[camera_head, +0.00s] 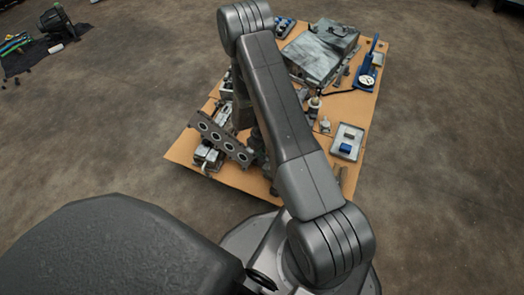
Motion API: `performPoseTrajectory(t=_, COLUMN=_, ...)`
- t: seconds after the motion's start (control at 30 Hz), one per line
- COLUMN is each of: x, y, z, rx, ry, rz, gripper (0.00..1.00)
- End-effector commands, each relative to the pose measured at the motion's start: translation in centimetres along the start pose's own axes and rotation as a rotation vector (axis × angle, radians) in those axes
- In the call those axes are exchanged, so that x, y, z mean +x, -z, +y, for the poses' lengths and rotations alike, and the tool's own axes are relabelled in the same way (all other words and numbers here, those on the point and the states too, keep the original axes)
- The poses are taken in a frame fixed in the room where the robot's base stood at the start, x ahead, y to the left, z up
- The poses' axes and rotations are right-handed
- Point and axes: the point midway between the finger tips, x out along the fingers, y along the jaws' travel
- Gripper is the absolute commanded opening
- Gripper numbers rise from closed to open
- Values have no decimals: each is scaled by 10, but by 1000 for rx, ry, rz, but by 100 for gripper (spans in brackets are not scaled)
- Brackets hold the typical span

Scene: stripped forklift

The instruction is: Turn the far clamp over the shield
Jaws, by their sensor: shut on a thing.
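A long grey metal piece with several round holes (221,138) stands tilted at the left front of the tan work board (182,152). I cannot tell whether it is part of the shield's assembly. Neither the shield nor the far clamp can be made out at this size. My arm crosses the middle of the view and covers part of the board. Dark parts show just left of the arm, behind the holed piece, but I cannot tell what they are. My gripper is hidden behind the arm, so its jaws and what they touch do not show.
A large grey metal housing (315,55) sits at the back of the board. A blue stand with a round dial (367,80) is at the right back. A pale tray (347,141) holds a blue block. Tools lie on a dark mat (28,60) far left.

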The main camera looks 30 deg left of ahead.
Motion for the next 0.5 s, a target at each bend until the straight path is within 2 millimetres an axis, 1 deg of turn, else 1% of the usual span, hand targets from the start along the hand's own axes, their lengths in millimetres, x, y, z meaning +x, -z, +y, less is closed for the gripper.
performPoseTrajectory(t=0.2, x=0, y=0, z=-1, rx=-130, ry=0, rz=1, gripper=0)
performPoseTrajectory(t=0.5, x=0, y=0, z=-2, rx=-219, ry=-1, rz=1, gripper=0)
